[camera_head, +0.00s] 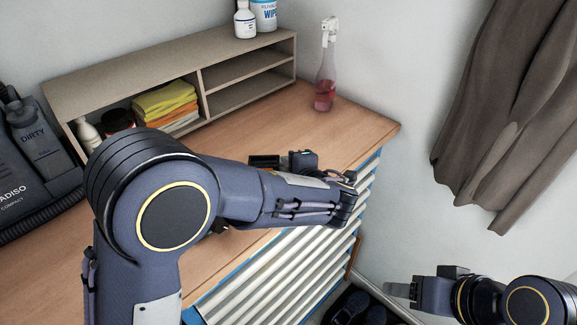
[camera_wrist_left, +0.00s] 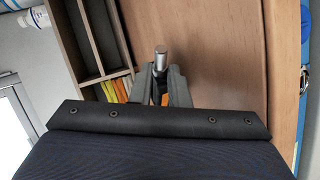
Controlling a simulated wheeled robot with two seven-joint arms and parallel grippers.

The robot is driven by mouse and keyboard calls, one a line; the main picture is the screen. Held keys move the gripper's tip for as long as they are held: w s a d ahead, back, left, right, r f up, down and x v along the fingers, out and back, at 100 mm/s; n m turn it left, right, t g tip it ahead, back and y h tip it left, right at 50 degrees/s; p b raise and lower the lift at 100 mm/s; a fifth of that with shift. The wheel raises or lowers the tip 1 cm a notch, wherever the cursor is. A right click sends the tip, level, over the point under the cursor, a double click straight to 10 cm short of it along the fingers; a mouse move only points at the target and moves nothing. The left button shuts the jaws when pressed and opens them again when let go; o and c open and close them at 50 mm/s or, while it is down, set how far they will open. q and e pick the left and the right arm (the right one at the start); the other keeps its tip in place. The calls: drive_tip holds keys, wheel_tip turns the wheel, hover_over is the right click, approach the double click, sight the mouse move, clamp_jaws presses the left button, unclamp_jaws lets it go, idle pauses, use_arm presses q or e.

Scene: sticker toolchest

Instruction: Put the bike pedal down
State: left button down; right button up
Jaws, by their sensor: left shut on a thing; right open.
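The bike pedal (camera_wrist_left: 160,60) shows in the left wrist view as a silver spindle with a bit of orange below it. My left gripper (camera_wrist_left: 163,82) is shut on it, one grey finger on each side. In the head view my left forearm hides most of this hand above the wooden worktop (camera_head: 130,262). A dark flat piece shows behind the forearm; I cannot tell if it is pedal or finger. Whether the pedal touches the worktop is unclear. My right gripper (camera_head: 398,291) is open at the lower right, away from the worktop, with no object visible in it.
A shelf unit (camera_head: 222,73) with folded yellow and orange cloths (camera_head: 165,99) stands along the worktop's back. A spray bottle (camera_head: 325,85) stands at the far right corner. Bare wood lies between shelf and front edge.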

use_arm(q)
drive_tip(key=shift+f, duration=0.2)
drive_tip(key=shift+s+f, duration=0.15)
drive_tip(key=shift+f, duration=0.35)
drive_tip(key=c, duration=1.7)
unclamp_jaws()
drive_tip(key=shift+f, duration=0.2)
drive_tip(key=shift+r, duration=0.25)
drive_tip(key=v, duration=0.8)
drive_tip(key=r+v, duration=0.1)
drive_tip(key=v, duration=0.3)
drive_tip(key=shift+r+b, duration=0.2)
drive_tip(key=shift+b, duration=0.1)
drive_tip(key=shift+d, duration=0.1)
